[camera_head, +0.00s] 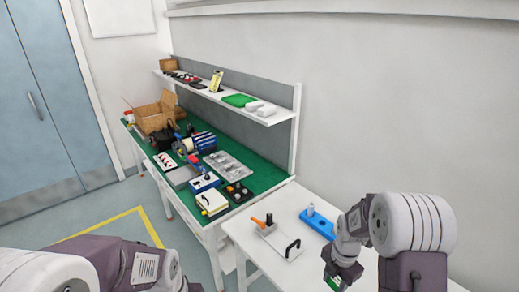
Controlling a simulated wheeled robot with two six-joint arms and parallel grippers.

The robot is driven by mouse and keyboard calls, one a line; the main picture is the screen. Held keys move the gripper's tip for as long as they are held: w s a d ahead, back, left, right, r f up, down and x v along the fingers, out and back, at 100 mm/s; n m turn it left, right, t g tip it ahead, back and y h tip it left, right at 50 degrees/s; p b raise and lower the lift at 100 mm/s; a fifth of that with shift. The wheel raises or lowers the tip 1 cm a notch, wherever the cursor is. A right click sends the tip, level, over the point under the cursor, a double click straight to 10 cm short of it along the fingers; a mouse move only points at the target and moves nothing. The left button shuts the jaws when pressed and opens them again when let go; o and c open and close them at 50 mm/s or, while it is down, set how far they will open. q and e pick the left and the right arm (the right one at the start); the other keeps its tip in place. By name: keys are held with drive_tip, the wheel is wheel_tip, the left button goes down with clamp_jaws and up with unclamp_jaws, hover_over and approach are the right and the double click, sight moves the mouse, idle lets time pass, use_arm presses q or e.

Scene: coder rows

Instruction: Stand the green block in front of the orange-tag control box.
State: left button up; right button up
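A small piece of green, probably the green block (333,284), shows at the tip of my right gripper (338,279), at the bottom edge over the white table. Most of it is hidden or cut off, and I cannot tell whether the fingers are closed on it. Small control boxes stand on the green bench: a blue one with a white top (204,182), a dark one with red buttons (238,193) and a white one with red parts (166,161). No orange tag is clear at this size. My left arm crosses the bottom left; its gripper is out of view.
The white table (252,243) holds a plate with an orange-handled clamp (264,222) and a blue fixture (317,224). The green bench (262,180) is crowded with a cream box (211,203), a grey tray (228,165) and a cardboard box (154,115). A shelf (270,119) overhangs its back.

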drive_tip(key=s+a+r+m, duration=0.1)
drive_tip(key=m, duration=0.7)
drive_tip(key=s+a+m, duration=0.1)
drive_tip(key=m, duration=0.7)
drive_tip(key=a+r+m, duration=0.1)
drive_tip(key=a+m, duration=0.1)
drive_tip(key=m, duration=0.6)
drive_tip(key=shift+s+r, duration=0.3)
drive_tip(key=shift+s, duration=0.1)
